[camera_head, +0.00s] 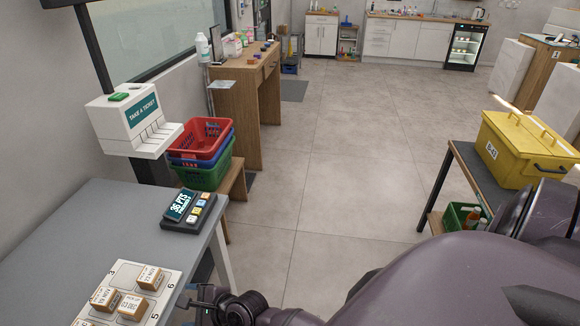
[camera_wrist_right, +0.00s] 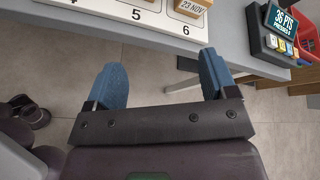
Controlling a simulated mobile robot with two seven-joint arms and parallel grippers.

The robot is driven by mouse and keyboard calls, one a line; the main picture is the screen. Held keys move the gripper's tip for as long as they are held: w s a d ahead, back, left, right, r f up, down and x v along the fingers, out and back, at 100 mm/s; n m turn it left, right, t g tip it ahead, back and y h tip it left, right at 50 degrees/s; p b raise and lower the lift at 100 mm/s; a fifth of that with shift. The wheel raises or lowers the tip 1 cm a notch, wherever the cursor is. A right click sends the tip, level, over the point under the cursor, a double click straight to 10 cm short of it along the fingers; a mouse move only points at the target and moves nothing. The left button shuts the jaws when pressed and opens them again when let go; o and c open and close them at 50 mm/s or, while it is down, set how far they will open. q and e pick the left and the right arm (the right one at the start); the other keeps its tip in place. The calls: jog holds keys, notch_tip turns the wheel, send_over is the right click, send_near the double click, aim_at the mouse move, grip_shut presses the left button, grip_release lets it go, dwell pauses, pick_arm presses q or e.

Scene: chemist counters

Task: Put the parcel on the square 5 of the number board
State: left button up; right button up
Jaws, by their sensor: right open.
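The number board (camera_head: 123,273) lies on the grey counter at the lower left. A small wooden parcel with a white label (camera_head: 132,306) sits on it beside the number 5, apparently on square 5. A second parcel (camera_head: 149,277) sits beside the 6, and a third (camera_head: 104,298) lies to their left. In the right wrist view the board's near edge (camera_wrist_right: 103,14) shows 5 and 6, with the 23 NOV parcel (camera_wrist_right: 192,7) beyond the 6. My right gripper (camera_wrist_right: 162,82) is open and empty, just off the board's near edge. My left gripper is out of view.
A points display (camera_head: 187,208) stands on the counter behind the board. A ticket dispenser (camera_head: 134,120) and stacked baskets (camera_head: 203,138) are farther back. A yellow box (camera_head: 520,150) sits on a table at right. The floor (camera_head: 325,190) between is clear.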

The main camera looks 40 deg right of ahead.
jog(key=s+d+f+n+h, duration=0.2)
jog(key=s+d+n+h, duration=0.4)
jog(key=s+d+n, duration=1)
jog(key=s+n, duration=0.1)
jog(key=n, duration=0.7)
jog(key=shift+d+f, duration=0.2)
jog(key=shift+d, duration=0.05)
jog(key=shift+f, duration=0.1)
